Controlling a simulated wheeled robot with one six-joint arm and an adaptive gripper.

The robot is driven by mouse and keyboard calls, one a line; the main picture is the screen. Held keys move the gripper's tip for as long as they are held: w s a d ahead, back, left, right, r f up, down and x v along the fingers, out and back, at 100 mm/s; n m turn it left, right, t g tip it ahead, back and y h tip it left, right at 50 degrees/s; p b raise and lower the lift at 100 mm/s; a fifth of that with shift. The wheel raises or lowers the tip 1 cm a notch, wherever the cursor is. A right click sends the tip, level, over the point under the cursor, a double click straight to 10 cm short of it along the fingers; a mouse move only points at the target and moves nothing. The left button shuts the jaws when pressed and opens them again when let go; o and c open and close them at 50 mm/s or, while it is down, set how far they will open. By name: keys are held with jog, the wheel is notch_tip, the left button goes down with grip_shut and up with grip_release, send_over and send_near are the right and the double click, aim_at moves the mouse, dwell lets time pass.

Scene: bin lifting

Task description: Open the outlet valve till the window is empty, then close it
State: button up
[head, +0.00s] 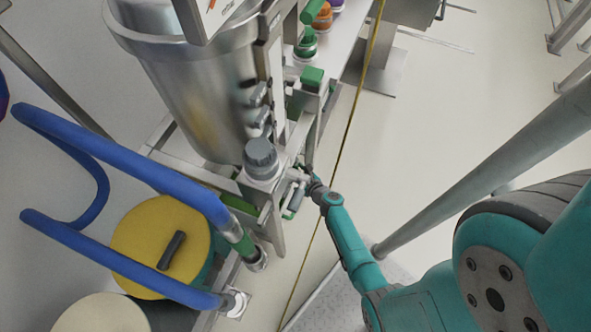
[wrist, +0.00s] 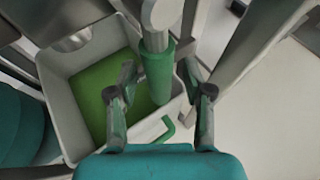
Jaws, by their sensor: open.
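In the wrist view my gripper (wrist: 159,70) is open, with one finger on each side of a thick green sleeve (wrist: 157,80) on a pale upright part. This looks like the grip of the outlet valve, but I cannot be sure. I cannot tell whether the fingers touch it. Below it is a pale bin (wrist: 62,112) with a green bottom and a small green loop handle (wrist: 166,129). In the head view my gripper (head: 303,178) is small, beside the lower right of the steel vessel (head: 195,95). Dark fittings (head: 262,95) sit on the vessel's side; the window's level is not readable.
A blue tubular rail (head: 130,165) and a yellow round lid (head: 150,235) stand at the left. A grey-capped fitting (head: 261,155) is close to my gripper. Steel frame bars (wrist: 255,50) run right of the fingers. Pale floor (head: 430,120) is open to the right.

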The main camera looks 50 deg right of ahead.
jog(key=shift+w+f, duration=0.15)
jog(key=shift+w, duration=0.15)
grip_shut()
